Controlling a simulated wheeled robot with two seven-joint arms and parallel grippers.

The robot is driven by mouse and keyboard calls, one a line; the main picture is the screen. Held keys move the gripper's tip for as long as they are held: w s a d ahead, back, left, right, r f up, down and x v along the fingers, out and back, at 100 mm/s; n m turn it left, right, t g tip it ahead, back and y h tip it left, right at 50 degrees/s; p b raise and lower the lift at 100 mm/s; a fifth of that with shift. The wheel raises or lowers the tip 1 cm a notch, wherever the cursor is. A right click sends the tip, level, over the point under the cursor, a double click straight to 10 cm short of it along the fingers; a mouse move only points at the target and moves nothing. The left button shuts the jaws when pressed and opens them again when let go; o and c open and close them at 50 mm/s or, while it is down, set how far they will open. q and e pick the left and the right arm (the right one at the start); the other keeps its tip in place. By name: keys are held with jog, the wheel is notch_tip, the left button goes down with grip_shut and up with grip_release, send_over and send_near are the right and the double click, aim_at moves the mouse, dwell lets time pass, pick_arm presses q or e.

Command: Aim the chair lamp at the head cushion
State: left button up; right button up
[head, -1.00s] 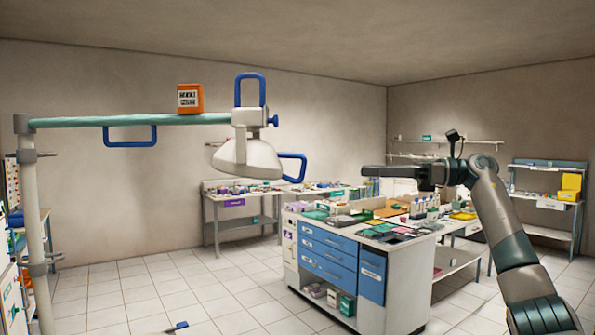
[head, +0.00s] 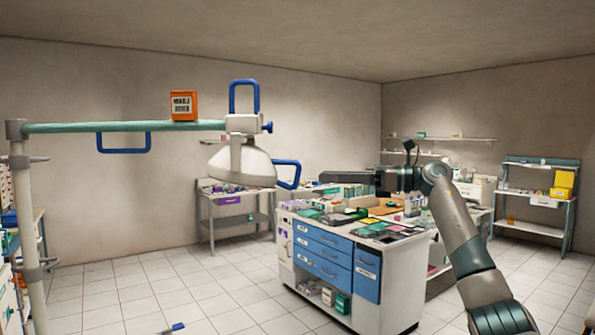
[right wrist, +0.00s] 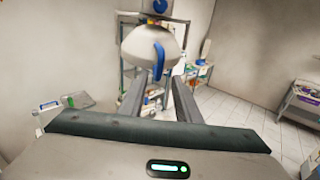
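The chair lamp (head: 242,166) has a white rounded head and hangs from the end of a teal arm (head: 130,126) on a pale post. A blue loop handle (head: 297,174) sticks out of its right side. Another blue loop (head: 244,83) stands above the lamp's joint. My right gripper (head: 323,178) points left, with its tips just right of the side handle and seemingly apart from it. In the right wrist view its fingers (right wrist: 159,80) are spread and empty, with the blue handle (right wrist: 158,58) ahead between the tips. My left gripper and the head cushion are not in view.
An orange box (head: 184,105) sits on top of the lamp's arm. A cabinet with blue drawers (head: 322,252) and a cluttered top stands below my right arm. Benches and shelves line the walls.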

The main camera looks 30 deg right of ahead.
aim_at(298, 180)
jog(key=p+x, duration=0.3)
jog(key=x, duration=0.6)
jog(key=shift+c, duration=0.6)
grip_shut()
